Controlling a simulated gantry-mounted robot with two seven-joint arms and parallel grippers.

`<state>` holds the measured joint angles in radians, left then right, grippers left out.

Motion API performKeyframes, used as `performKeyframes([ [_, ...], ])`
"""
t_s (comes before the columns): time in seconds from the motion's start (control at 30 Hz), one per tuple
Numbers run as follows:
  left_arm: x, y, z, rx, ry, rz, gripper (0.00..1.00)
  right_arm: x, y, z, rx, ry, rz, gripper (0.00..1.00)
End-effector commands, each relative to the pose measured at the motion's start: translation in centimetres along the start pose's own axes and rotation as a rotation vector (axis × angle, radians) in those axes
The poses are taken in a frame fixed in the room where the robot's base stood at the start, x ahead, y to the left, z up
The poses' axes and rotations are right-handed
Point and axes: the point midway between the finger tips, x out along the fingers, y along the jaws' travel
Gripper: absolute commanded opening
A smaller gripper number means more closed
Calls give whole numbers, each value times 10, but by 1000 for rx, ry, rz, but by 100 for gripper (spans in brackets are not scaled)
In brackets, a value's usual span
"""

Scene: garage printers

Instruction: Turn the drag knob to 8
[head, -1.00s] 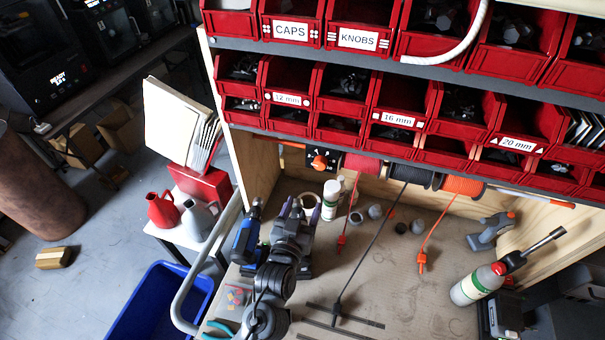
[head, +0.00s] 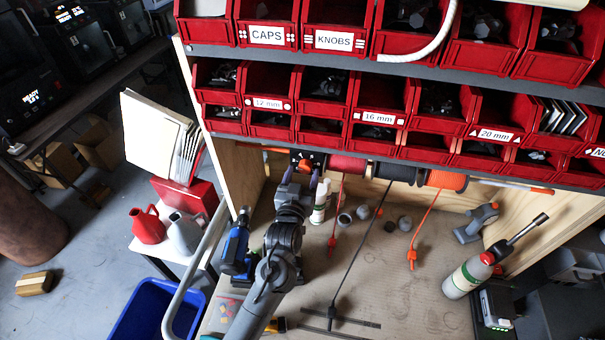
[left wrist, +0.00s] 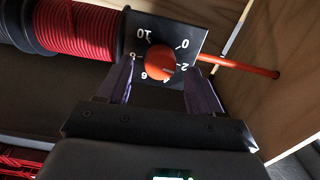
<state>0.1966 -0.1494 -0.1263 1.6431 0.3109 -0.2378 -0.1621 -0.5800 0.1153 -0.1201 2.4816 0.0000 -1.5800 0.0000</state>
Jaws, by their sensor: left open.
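The drag knob (left wrist: 160,62) is a round orange knob on a black dial plate (left wrist: 182,36) with white numbers around it. In the left wrist view it lies between the fingertips of my open left gripper (left wrist: 160,66). One purple finger is on each side, with a gap at each side of the knob. The left finger covers part of the scale near the 8, and I cannot read the exact setting. In the head view my left gripper (head: 304,180) is just in front of the dial and hides most of it. My right gripper is not in view.
Spools of red (head: 347,166), black and orange cord hang right of the dial under a shelf of red bins (head: 380,118). The workbench (head: 440,270) holds a blue tool (head: 236,250), a white bottle (head: 319,207) close to my left arm, small pots and a gas torch (head: 470,275).

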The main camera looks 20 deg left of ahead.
Motion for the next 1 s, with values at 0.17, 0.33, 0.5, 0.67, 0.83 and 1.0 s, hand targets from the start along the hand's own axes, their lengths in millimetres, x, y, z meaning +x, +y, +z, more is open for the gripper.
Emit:
performKeyframes([
  [0.17,6,0,0,-1,-1,0,65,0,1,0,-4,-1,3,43],
  [0.33,7,0,0,-1,-1,0,65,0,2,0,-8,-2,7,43],
  [0.5,7,0,0,-1,-1,0,51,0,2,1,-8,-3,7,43],
  [0.67,7,0,0,0,-1,0,27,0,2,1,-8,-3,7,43],
  [0.83,7,0,0,0,-1,0,9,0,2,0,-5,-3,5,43],
  [1.0,7,0,0,16,-1,1,9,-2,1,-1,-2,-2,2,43],
])
